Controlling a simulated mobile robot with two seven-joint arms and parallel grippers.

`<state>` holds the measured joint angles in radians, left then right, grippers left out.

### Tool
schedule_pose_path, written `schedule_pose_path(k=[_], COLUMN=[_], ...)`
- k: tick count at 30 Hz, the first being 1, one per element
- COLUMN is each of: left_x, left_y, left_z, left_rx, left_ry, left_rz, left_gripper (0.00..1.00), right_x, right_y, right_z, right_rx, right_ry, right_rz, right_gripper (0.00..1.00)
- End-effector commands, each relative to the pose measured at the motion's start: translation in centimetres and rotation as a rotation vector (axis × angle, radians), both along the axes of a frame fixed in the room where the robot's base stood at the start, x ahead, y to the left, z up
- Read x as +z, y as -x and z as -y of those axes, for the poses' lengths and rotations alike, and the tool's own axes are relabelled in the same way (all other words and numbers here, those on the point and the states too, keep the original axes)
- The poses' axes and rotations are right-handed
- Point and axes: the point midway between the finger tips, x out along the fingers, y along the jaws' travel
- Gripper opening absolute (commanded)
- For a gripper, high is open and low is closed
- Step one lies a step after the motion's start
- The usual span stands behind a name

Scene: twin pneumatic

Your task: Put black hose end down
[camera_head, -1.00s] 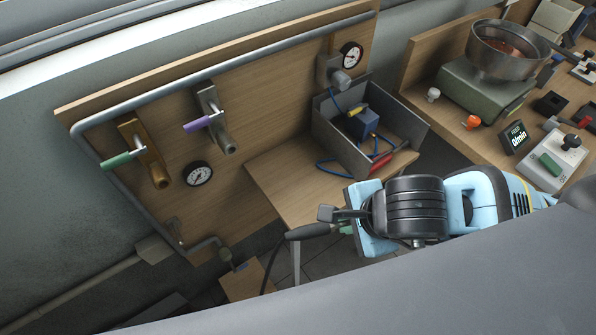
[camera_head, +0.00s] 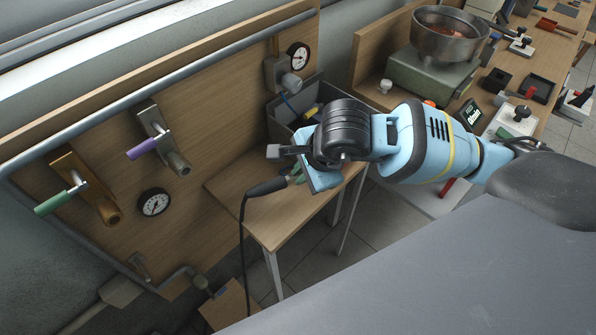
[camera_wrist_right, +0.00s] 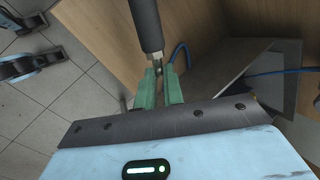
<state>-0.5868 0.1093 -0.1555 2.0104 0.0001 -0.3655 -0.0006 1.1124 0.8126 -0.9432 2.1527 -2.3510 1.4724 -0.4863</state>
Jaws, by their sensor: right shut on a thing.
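The black hose end (camera_head: 266,187) is held in my right gripper (camera_head: 294,178), over the small wooden table (camera_head: 255,212). Its black hose hangs down past the table's left side. In the right wrist view, the green fingers (camera_wrist_right: 158,88) are shut on the metal tip of the hose end (camera_wrist_right: 148,30), whose dark body points away from the gripper. I cannot tell whether the hose end touches the tabletop. My left gripper is not in view.
A grey bin (camera_head: 283,118) stands at the back of the table, partly hidden by my right arm. The wooden wall board carries valves with green (camera_head: 58,203) and purple (camera_head: 148,146) handles and gauges (camera_head: 154,202). The table's front left is clear.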

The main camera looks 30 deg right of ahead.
Motion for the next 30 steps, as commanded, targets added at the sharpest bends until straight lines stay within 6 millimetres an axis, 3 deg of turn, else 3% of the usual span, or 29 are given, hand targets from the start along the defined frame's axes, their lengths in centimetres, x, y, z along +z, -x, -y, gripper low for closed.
schedule_pose_path(k=[3, 7, 14, 23, 30], left_x=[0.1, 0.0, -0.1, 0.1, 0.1], left_y=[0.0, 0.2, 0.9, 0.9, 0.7], left_z=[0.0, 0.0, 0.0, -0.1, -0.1], left_rx=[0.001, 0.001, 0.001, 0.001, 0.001], left_ry=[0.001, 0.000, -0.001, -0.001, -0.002], left_rz=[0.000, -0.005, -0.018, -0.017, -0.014], left_gripper=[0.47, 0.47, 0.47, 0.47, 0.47], right_x=[-0.1, -0.2, -0.5, -3.7, -3.8], right_y=[-1.8, -2.8, -2.9, -2.9, -2.9], right_z=[0.3, 0.5, 0.6, 0.6, 0.5], right_rx=[-0.001, 0.000, 0.001, 0.000, 0.000], right_ry=[-0.002, -0.001, -0.001, 0.000, -0.001], right_rz=[0.000, 0.000, -0.001, -0.002, 0.000], right_gripper=[0.00, 0.00, 0.00, 0.00, 0.00])
